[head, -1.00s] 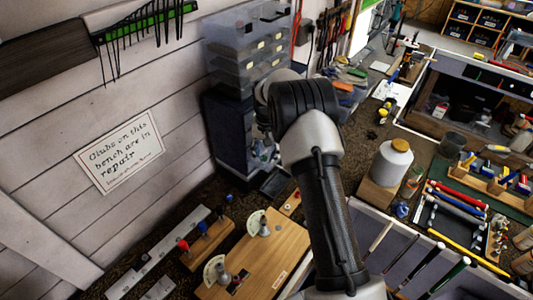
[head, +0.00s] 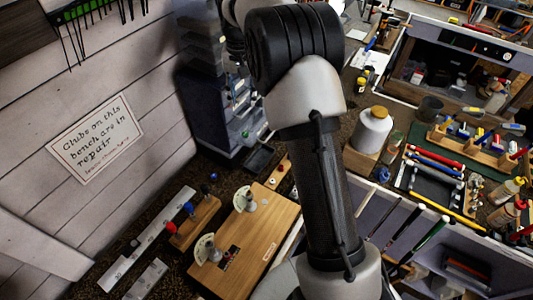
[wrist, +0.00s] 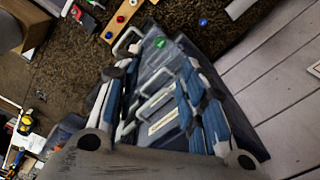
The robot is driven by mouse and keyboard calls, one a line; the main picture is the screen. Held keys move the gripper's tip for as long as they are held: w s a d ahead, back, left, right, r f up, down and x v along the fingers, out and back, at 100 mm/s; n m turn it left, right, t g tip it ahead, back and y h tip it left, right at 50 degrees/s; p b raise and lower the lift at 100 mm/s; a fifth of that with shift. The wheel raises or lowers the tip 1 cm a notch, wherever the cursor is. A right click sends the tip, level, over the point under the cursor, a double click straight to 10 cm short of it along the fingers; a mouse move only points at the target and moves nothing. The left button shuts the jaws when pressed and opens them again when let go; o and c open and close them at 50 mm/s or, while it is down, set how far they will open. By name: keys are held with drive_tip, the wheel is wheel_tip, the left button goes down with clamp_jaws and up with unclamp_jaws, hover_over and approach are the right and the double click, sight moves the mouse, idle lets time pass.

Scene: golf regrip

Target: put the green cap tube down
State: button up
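A round green spot (wrist: 160,42), possibly the green cap, shows in the wrist view beyond my fingertips, against the clear drawer cabinet. A small green spot (head: 245,133) also shows low on the cabinet in the head view. I cannot make out a tube body at either spot. My gripper (wrist: 157,66) points at the cabinet with its two blue-padded fingers spread apart. I see nothing held between them. In the head view my arm and the frame's top edge hide the gripper.
The drawer cabinet (head: 215,112) stands against the plank wall. A dark tray (head: 260,158) lies in front of it on the speckled bench. Dark bench (wrist: 55,70) shows free beside the cabinet.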

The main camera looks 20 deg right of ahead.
drive_tip(key=s+a+r+n+t, duration=0.1)
drive_tip(key=s+a+r, duration=0.2)
drive_tip(key=s+r, duration=0.5)
drive_tip(key=s+a+r+n+t, duration=0.1)
drive_tip(key=s+a+r+n, duration=0.1)
drive_tip(key=s+r, duration=0.6)
drive_tip(key=s+a+f+n+t, duration=0.1)
drive_tip(key=s+f, duration=0.2)
drive_tip(key=s, duration=0.8)
drive_tip(key=s+a+f+n+t, duration=0.1)
drive_tip(key=s+f, duration=0.2)
drive_tip(key=s, duration=0.7)
drive_tip(key=shift+s+a+f, duration=0.35)
drive_tip(key=shift+f, duration=0.05)
wheel_tip(320, 180, down, 26)
drive_tip(key=b, duration=2.5)
drive_tip(key=shift+r+b, duration=0.25)
drive_tip(key=shift+b, duration=0.05)
drive_tip(key=shift+r, duration=0.1)
